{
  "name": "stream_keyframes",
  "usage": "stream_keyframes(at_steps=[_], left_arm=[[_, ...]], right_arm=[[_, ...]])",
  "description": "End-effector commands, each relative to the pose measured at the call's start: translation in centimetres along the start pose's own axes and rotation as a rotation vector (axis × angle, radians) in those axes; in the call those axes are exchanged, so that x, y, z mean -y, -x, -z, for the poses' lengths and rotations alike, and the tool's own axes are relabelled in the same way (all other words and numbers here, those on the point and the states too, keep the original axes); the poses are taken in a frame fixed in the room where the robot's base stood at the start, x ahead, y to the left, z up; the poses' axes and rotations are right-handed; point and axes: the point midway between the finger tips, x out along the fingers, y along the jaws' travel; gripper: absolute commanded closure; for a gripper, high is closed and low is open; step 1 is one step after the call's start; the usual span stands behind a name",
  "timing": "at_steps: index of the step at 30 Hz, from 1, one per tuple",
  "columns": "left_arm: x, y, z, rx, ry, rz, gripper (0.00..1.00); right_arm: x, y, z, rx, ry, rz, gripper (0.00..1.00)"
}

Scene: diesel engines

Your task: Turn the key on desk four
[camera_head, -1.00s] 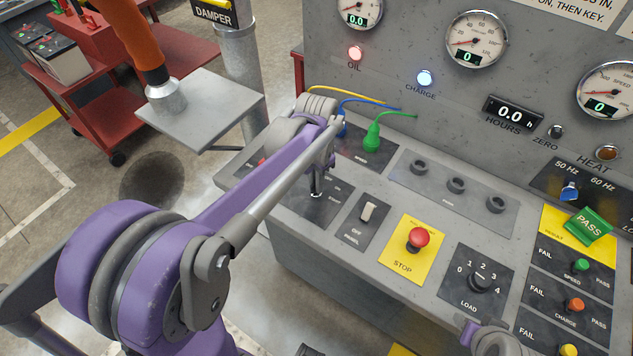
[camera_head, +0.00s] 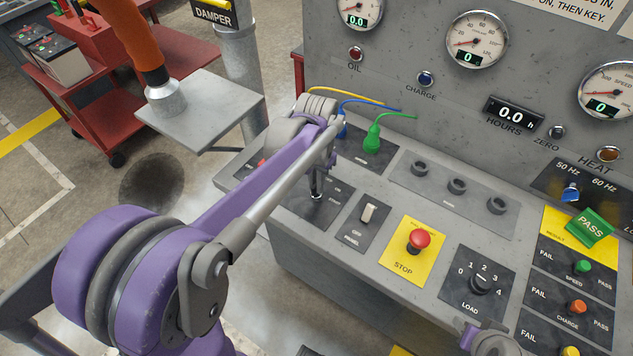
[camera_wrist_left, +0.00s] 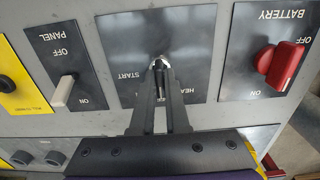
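The key (camera_wrist_left: 158,62) is in the dark switch plate with START and HEAT lettering, in the middle of the left wrist view. My left gripper (camera_wrist_left: 159,78) has its two narrow fingers close together at the key, one on each side, and looks shut on it. In the head view my left gripper (camera_head: 316,188) points down at the same plate (camera_head: 322,213), and my arm hides much of the key. A part of my right arm shows at the bottom right edge of the head view, but its fingers are out of the picture.
Beside the key are the white panel switch (camera_head: 369,212), the red stop button (camera_head: 419,240) and the red battery switch (camera_wrist_left: 279,66). The OIL lamp (camera_head: 355,53) and CHARGE lamp (camera_head: 426,78) are dark. A green plug (camera_head: 373,138) stands behind the gripper.

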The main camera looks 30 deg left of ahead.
Motion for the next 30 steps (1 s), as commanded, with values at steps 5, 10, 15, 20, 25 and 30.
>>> stream_keyframes(at_steps=[5, 10, 15, 20, 25, 30], left_arm=[[0.0, 0.0, 0.0, 0.000, 0.000, 0.000, 0.57], [0.0, 0.0, 0.0, 0.000, -0.001, 0.000, 0.57], [0.0, 0.4, 0.0, 0.000, -0.001, 0.000, 0.57], [0.0, 2.7, 0.0, -0.001, -0.001, 0.000, 0.57], [0.0, 6.2, 0.0, -0.001, -0.001, 0.000, 0.57], [0.0, 9.2, 0.0, -0.001, -0.001, 0.000, 0.57]], right_arm=[[0.0, 0.0, 0.0, 0.000, 0.000, 0.000, 0.56], [0.0, 0.0, 0.0, 0.000, 0.000, 0.000, 0.56], [0.0, 0.0, 0.0, 0.000, 0.000, 0.000, 0.56], [0.0, 0.2, 0.2, -0.002, 0.000, 0.000, 0.56], [0.0, 0.5, 0.5, -0.004, 0.000, 0.000, 0.56], [0.0, 0.6, 0.7, -0.006, 0.000, 0.000, 0.56]])
